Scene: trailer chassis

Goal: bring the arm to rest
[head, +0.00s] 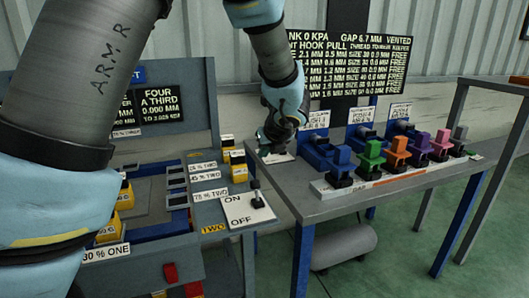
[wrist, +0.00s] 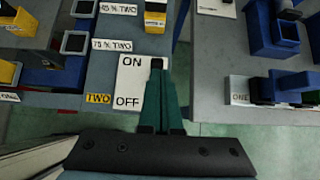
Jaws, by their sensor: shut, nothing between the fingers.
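My arm reaches across the head view from the upper left. My gripper (head: 275,143) hangs over the left end of the grey bench, its fingertips partly hidden by the wrist. In the wrist view my gripper's teal fingers (wrist: 158,78) are closed together with nothing seen between them. They overlap the right edge of the white ON/OFF plate (wrist: 131,80) in that view. In the head view the plate (head: 240,212) lies on the left panel, apart from my gripper, with a black lever (head: 257,198) standing on it.
The grey bench (head: 345,205) carries blue fixtures (head: 320,152) and a row of coloured clamps (head: 397,150). A left-hand panel holds yellow blocks (head: 239,168). A black text board (head: 350,65) stands behind. A grey cylinder (head: 345,247) lies below the bench. Green floor is open at lower right.

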